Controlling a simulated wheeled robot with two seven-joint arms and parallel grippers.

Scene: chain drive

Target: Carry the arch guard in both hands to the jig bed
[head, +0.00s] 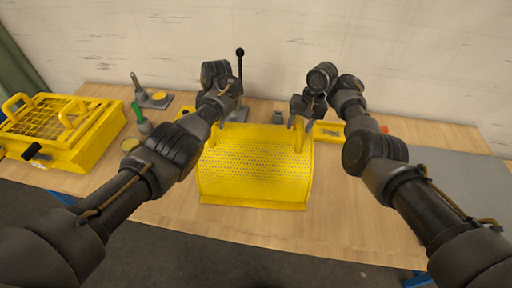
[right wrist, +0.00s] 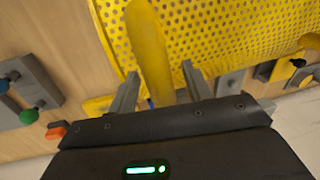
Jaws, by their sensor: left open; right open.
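The arch guard (head: 255,176) is a yellow, curved, perforated cover standing on the wooden table in the middle of the head view. An upright yellow handle (right wrist: 150,55) on it lies between the two fingers of my right gripper (right wrist: 160,88), which is open around it. In the head view my right gripper (head: 296,124) is at the guard's right handle. My left gripper (head: 216,120) is open at the guard's back left; its fingers and the left handle are mostly hidden by my arm. Which thing is the jig bed I cannot tell for sure.
A yellow grid-topped box (head: 75,150) with handles stands at the left. A green-handled tool (head: 140,118) and small fixtures are behind the guard's left. A grey flat surface (head: 460,180) covers the table's right. The wood in front of the guard is clear.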

